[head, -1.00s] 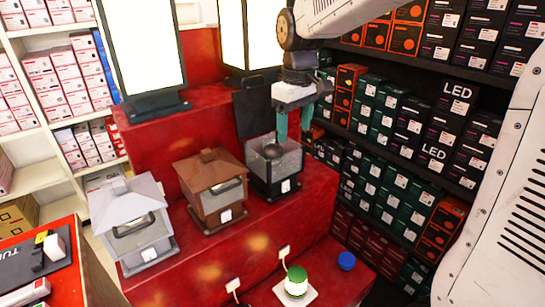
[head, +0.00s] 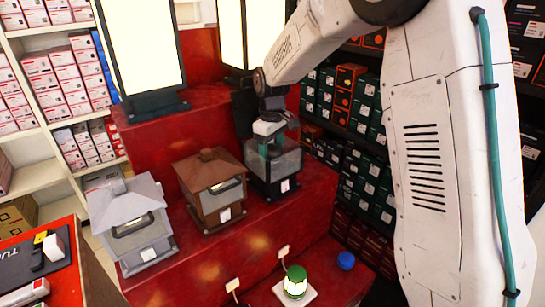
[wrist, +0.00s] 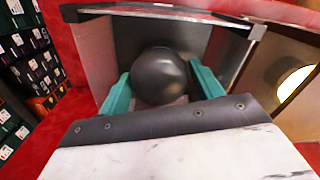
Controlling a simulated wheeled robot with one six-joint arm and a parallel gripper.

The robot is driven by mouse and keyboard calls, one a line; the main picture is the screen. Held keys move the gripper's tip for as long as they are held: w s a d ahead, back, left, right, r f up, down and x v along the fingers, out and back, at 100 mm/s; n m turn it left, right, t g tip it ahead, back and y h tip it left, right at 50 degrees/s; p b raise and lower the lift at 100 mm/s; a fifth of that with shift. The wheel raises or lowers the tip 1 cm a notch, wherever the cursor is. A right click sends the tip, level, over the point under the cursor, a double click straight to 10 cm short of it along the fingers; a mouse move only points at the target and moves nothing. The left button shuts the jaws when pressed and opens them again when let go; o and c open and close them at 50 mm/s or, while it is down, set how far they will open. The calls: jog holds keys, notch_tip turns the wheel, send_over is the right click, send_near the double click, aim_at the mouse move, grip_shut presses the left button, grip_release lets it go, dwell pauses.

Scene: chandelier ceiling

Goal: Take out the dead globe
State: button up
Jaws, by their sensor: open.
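The dead globe is a dark grey ball (wrist: 160,76) inside the black lantern (head: 274,172), which has clear panes and its lid raised at the back. My gripper (head: 270,148) reaches down into this lantern from above. In the wrist view its teal fingers (wrist: 162,88) stand open, one on each side of the globe. Whether they touch it I cannot tell. The head view hides the globe behind my gripper and the pane. A brown lantern (head: 208,185) and a grey lantern (head: 128,220) stand to the left on the same red step.
A green-topped lit lamp (head: 295,281) stands on a white base on the lower step, with a blue cap (head: 346,260) beside it. A tall lit lantern (head: 142,45) stands on the upper step. Shelves of boxes (head: 345,110) stand close at the right.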

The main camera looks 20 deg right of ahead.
jog(key=shift+f, duration=0.35)
jog(key=c, duration=0.8)
jog(key=shift+o, duration=0.2)
